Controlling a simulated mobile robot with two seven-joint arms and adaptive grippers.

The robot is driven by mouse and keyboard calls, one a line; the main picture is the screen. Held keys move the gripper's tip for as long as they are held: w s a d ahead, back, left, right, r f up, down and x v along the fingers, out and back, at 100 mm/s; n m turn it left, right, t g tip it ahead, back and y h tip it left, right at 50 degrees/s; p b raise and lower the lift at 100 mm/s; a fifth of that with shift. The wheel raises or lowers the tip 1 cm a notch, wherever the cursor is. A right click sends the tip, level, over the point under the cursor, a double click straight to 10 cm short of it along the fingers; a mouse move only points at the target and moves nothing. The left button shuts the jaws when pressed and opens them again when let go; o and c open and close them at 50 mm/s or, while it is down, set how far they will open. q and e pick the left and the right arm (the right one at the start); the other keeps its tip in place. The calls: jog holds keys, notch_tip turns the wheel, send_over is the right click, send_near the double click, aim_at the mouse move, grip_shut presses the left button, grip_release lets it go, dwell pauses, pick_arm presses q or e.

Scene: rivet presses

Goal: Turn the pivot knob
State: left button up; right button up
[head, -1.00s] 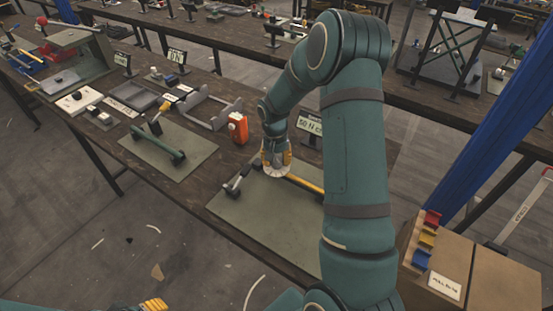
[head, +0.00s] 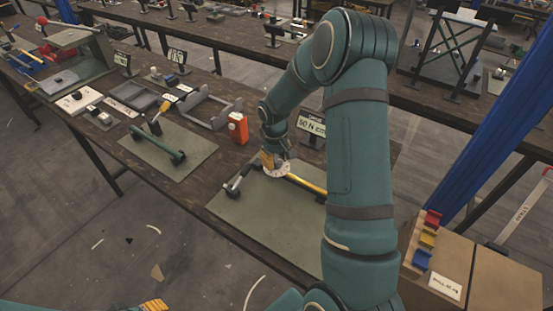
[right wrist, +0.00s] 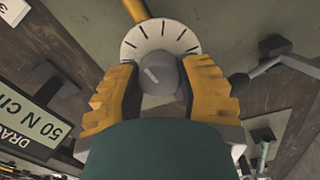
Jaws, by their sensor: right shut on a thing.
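The pivot knob is a grey round knob (right wrist: 160,74) with a pale raised mark, on a white dial (right wrist: 150,38) with black tick lines. In the right wrist view, the yellow ribbed fingers of my right gripper (right wrist: 160,88) are shut on the knob, one on each side. In the head view, my right gripper (head: 270,160) is at the white dial (head: 284,172), and the knob is hidden behind its fingers. A yellow bar (head: 306,184) runs from the dial to the right. Of my left gripper, only yellow fingertips (head: 154,304) show at the bottom edge.
The dial is on a grey-green mat (head: 260,218) on the dark bench. A "50 N cm" sign (head: 311,126) stands behind. An orange-red block (head: 238,128) is to the left, beyond it a second mat (head: 190,150) with a green bar. The mat's front is clear.

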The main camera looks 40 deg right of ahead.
jog(key=n, duration=0.5)
jog(key=shift+n+p, duration=0.3)
jog(key=shift+p, duration=0.05)
jog(key=shift+a+n+p, duration=0.1)
jog(key=shift+n+p, duration=0.4)
jog(key=shift+n, duration=1.7)
jog(key=shift+s+f, duration=0.1)
jog(key=o, duration=1.2)
jog(key=shift+o, duration=0.2)
